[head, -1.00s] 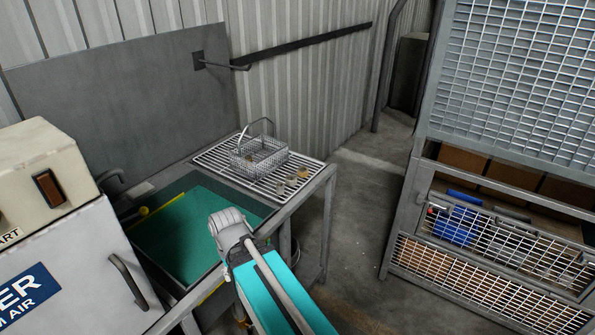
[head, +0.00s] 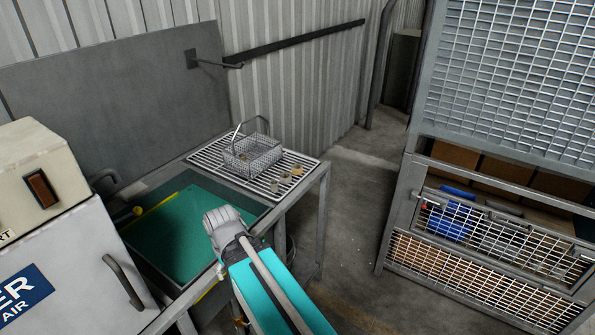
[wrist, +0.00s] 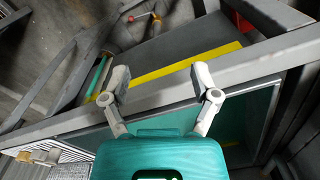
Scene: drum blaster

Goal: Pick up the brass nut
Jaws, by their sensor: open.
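Several small pieces stand on the slatted rack, right of the wire basket, in the head view. The rearmost is a brass-coloured piece (head: 297,170), which looks like the brass nut, though it is too small to be sure. A paler piece (head: 284,177) and a greyish piece (head: 275,186) stand in front of it. Small tan pieces (wrist: 52,156) also show at the lower left of the wrist view. My gripper (wrist: 161,78) is open with nothing between its fingers, over the bench frame and away from these pieces. Its fingers cannot be made out in the head view.
The wire basket (head: 235,164) with a raised handle stands on the slatted rack (head: 210,153). A green-lined basin (head: 180,235) lies left of my arm. A cream cabinet (head: 70,255) stands at left, a mesh cage (head: 398,225) at right. Floor (head: 350,220) between is clear.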

